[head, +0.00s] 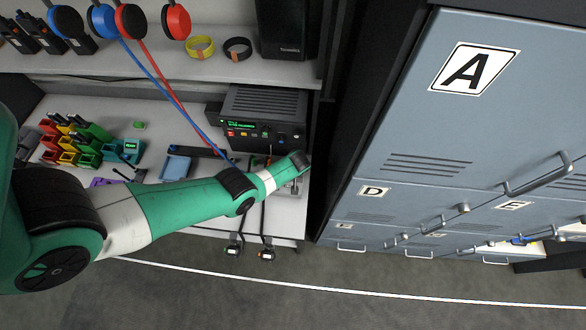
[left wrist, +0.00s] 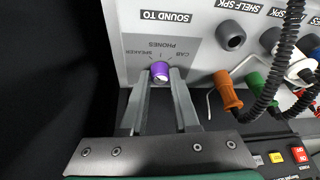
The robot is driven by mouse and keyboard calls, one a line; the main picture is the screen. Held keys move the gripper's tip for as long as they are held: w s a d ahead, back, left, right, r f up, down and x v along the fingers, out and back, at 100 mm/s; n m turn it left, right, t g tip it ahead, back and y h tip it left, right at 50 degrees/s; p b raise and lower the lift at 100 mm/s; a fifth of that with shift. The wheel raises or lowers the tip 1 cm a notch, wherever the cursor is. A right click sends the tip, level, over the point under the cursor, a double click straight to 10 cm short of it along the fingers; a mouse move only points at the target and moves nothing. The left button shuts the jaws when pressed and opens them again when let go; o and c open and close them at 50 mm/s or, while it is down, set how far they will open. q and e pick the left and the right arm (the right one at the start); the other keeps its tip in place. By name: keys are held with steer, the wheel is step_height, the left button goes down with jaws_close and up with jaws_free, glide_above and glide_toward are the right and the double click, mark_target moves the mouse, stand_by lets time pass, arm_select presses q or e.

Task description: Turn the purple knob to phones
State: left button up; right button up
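The purple knob (left wrist: 160,71) is on a grey panel in the left wrist view, under the SOUND TO label (left wrist: 166,16). Small upside-down lettering reading PHONES, CAB and SPEAKER is printed above it; which position the knob points to is not clear. My left gripper (left wrist: 161,78) has one finger on each side of the knob, apparently touching it. In the head view my left arm reaches over the bench, and its wrist (head: 299,162) hides the gripper and knob. My right gripper is not in view.
An orange plug (left wrist: 229,91) and a green plug (left wrist: 256,84) with coiled cables sit right of the knob. A black radio unit (head: 265,118) stands behind my wrist. Blue-grey lockers (head: 420,130) stand to the right. Headphones (head: 102,20) hang from the shelf.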

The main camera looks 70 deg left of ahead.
arm_select(q)
jaws_close()
steer(key=shift+s+m, duration=0.1)
steer(key=shift+m, duration=0.2)
steer(key=shift+m+t+p, duration=0.3)
steer(key=shift+m+p, duration=0.15)
steer(key=shift+m, duration=0.15)
steer(key=shift+s+a+m+t+h+p, duration=0.15)
steer(key=shift+m+t+h+p, duration=0.25)
steer(key=shift+m, duration=0.8)
steer(key=shift+m+t+h, duration=0.6)
steer(key=shift+m+t, duration=0.1)
steer(key=shift+m, duration=1.5)
steer(key=shift+s, duration=0.1)
